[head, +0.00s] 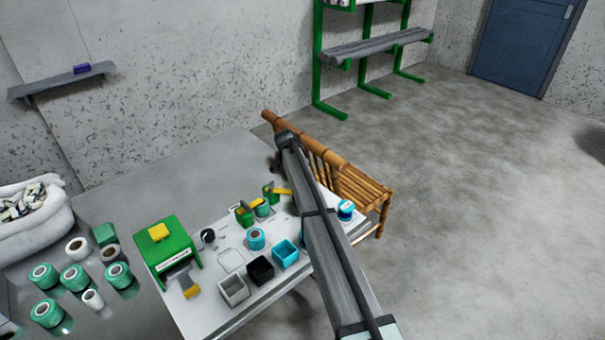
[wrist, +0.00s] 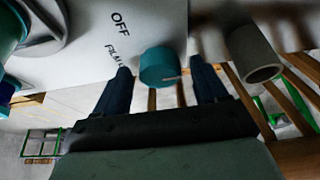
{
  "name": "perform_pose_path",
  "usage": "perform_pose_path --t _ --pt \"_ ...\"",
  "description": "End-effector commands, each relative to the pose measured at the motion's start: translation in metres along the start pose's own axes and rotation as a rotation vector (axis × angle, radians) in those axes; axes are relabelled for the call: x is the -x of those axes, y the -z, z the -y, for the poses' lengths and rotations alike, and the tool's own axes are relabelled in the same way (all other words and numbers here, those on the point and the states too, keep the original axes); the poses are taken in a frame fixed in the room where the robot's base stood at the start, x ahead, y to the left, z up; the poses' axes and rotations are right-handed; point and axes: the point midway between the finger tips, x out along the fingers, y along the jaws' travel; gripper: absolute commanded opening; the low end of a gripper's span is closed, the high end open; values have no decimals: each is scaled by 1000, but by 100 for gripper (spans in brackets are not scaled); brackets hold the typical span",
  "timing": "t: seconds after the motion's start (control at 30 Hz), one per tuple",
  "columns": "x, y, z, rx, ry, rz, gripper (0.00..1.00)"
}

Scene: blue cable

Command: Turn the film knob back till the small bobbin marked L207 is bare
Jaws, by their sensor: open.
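In the wrist view a short teal round knob (wrist: 158,68) sticks out by a white panel (wrist: 85,50) lettered "OFF" and "FILM", so it looks like the film knob. My gripper (wrist: 160,66) is open, with one dark finger on each side of this knob. I see gaps between the fingers and the knob. In the head view my arm reaches across the table's right part, and its end hides what lies behind it. Small green-and-yellow holders (head: 245,214) stand just left of the arm. I cannot read the mark L207 on any bobbin.
A grey cylinder (wrist: 258,58) is close by the right finger. On the white table (head: 200,310) are a green machine (head: 165,245), a teal roll (head: 256,238), a black box (head: 260,270) and a cyan box (head: 285,254). A bamboo bench (head: 355,185) stands behind my arm.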

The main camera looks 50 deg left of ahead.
Motion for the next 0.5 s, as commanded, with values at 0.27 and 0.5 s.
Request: perform_pose_path --t 0.27,0.5 --pt "0 0 0 0 0 0 61" --pt "0 0 0 0 0 0 38"
